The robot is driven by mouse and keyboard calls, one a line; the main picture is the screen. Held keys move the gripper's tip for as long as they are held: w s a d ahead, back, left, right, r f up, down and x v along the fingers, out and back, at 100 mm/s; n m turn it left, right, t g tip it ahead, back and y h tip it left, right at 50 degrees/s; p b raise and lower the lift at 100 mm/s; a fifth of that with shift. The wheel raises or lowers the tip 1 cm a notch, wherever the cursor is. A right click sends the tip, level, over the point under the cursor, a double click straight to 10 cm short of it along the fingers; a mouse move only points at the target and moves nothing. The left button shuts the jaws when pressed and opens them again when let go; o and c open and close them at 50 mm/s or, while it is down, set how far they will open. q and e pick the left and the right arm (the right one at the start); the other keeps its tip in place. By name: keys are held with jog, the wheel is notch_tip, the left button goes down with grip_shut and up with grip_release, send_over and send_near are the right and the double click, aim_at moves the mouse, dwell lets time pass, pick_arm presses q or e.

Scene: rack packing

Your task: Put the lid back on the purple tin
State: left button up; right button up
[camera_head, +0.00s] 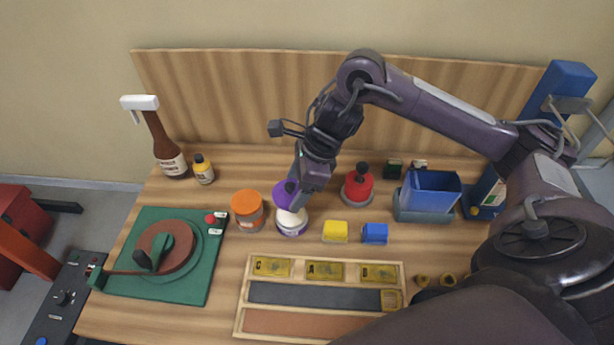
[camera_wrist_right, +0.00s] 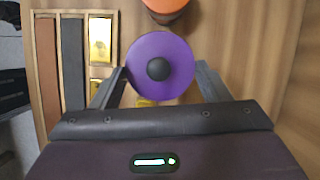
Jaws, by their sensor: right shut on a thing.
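The purple lid (camera_head: 282,192) with its dark round knob is held by my right gripper (camera_head: 295,190), which is shut on it. In the right wrist view the lid (camera_wrist_right: 180,60) lies between the two fingertips (camera_wrist_right: 160,78), with the knob facing the camera. The purple tin (camera_head: 291,224) stands upright on the table, just below the lid in the head view, its pale top partly exposed. Whether the lid touches the tin cannot be told. In the wrist view the lid hides the tin. My left gripper is not in view.
An orange-lidded jar (camera_head: 247,209) stands close left of the tin, and a red container (camera_head: 358,188) to the right. Yellow (camera_head: 335,232) and blue (camera_head: 374,234) blocks lie nearby. A wooden tray (camera_head: 251,292) is in front, a green board (camera_head: 133,225) at left.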

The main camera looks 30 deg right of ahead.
jog(key=shift+f+b, duration=0.3)
jog(key=shift+f, duration=0.1)
jog(key=shift+a+f+b, duration=0.1)
jog(key=shift+f+b, duration=0.2)
jog(key=shift+f, duration=0.1)
notch_tip(320, 180, down, 3)
jog(key=b, duration=0.3)
jog(key=shift+f, duration=0.15)
jog(key=shift+f+b, duration=0.5)
jog(key=shift+f, duration=0.1)
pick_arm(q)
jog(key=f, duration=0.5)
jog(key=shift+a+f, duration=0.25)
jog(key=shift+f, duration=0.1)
pick_arm(e)
jog(key=shift+f, duration=0.1)
pick_arm(q)
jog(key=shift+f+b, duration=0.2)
jog(key=shift+b, duration=0.15)
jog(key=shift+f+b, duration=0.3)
pick_arm(e)
jog(key=shift+f, duration=0.1)
